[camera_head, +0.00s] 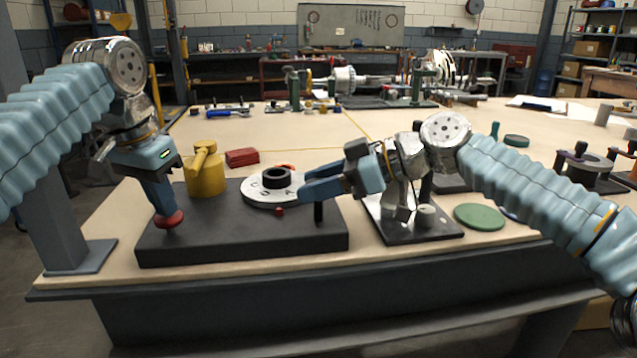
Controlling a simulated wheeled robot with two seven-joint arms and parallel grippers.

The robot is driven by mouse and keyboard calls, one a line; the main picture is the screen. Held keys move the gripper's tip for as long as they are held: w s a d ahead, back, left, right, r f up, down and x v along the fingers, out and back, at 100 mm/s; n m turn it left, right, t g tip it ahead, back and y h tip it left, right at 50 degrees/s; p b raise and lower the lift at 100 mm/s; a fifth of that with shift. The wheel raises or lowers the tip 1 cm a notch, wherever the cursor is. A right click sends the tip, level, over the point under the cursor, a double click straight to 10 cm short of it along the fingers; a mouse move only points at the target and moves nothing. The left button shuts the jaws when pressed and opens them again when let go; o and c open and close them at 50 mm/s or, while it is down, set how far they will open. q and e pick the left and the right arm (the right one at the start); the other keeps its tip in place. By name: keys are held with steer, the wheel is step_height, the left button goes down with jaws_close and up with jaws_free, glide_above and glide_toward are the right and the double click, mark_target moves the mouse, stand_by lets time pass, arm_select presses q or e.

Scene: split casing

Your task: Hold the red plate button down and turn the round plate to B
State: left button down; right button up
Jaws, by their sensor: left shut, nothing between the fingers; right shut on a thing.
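The round plate (262,197) is light grey with dark letters and a black hub (277,178). It sits on a dark base (240,243). I cannot read which letter is set. A small red mark (280,211) is at its front. The red plate button (170,220) stands at the base's left front corner. My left gripper (168,210) is shut and empty, pointing down with its tips at the button's top. How far the button is pressed cannot be told. My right gripper (303,190) is shut at the plate's right edge, and its fingers hide what they grip.
A yellow fixture (205,172) and a red block (242,157) are behind the button. A dark post (318,213) stands below my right gripper. A dark stand (415,230) and a green disc (480,217) are to the right.

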steer(key=n+g, duration=0.4)
steer(key=g, duration=0.1)
steer(key=shift+a+n+g+h, duration=0.1)
steer(key=shift+n+g+h, duration=0.2)
steer(key=shift+n+h, duration=0.1)
steer(key=shift+n+g+h, duration=0.3)
steer(key=shift+n+g, duration=0.3)
steer(key=shift+g, duration=0.1)
steer(key=shift+n+g, duration=0.3)
steer(key=o, duration=1)
